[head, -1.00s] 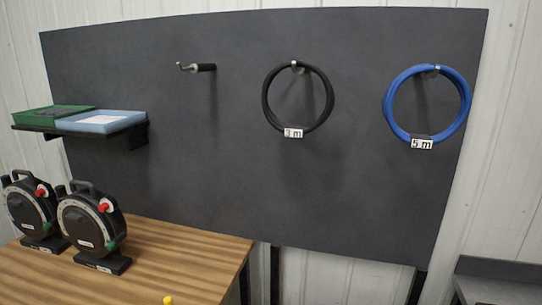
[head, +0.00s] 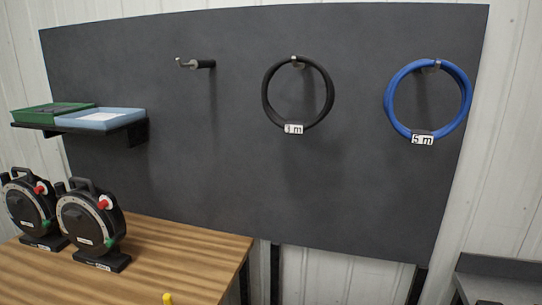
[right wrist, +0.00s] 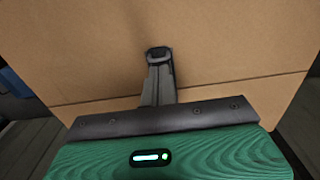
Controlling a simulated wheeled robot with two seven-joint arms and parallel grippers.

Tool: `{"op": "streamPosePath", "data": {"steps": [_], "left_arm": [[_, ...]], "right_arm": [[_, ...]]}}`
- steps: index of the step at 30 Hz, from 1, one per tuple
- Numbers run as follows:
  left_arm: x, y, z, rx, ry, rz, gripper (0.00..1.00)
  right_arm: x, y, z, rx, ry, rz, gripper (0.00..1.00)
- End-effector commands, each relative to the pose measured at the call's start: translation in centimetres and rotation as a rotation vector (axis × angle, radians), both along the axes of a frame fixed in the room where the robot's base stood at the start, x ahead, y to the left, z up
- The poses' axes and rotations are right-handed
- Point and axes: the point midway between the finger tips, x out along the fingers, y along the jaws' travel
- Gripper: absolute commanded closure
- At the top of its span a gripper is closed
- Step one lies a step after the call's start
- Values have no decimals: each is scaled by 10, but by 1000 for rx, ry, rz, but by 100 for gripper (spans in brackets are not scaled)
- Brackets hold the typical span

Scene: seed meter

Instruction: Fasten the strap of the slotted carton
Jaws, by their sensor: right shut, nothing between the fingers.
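A brown cardboard surface (right wrist: 95,55), which looks like the carton, fills most of the right wrist view. A thin dark line runs across it low down. My right gripper (right wrist: 158,55) is shut, with its grey fingers together and pointing at the cardboard. I cannot tell whether the fingertips touch it. I cannot make out a strap or a slot; the fingers and the gripper body cover part of the cardboard. The head view shows neither the carton nor either gripper.
In the head view, a dark board carries a bare hook (head: 198,64), a black coil (head: 267,100) and a blue coil (head: 389,105). A shelf holds a green tray (head: 35,112) and a blue tray (head: 70,123). Two black reels (head: 90,222) stand on a wooden table (head: 165,255).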

Motion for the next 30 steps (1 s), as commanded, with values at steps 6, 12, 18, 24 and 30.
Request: {"op": "streamPosePath", "data": {"steps": [6, 12, 18, 24, 30], "left_arm": [[0, 0, -3, 0, 0, 0, 100], [0, 0, -6, 0, 0, 0, 100], [0, 0, -6, 0, 0, 0, 100], [0, 0, -6, 0, 0, 0, 100], [0, 0, -6, 0, 0, 0, 100]], "right_arm": [[0, 0, -3, 0, 0, 0, 100], [0, 0, -5, 0, 0, 0, 100], [0, 0, -6, 0, 0, 0, 100], [0, 0, -6, 0, 0, 0, 100], [0, 0, -6, 0, 0, 0, 100]]}}
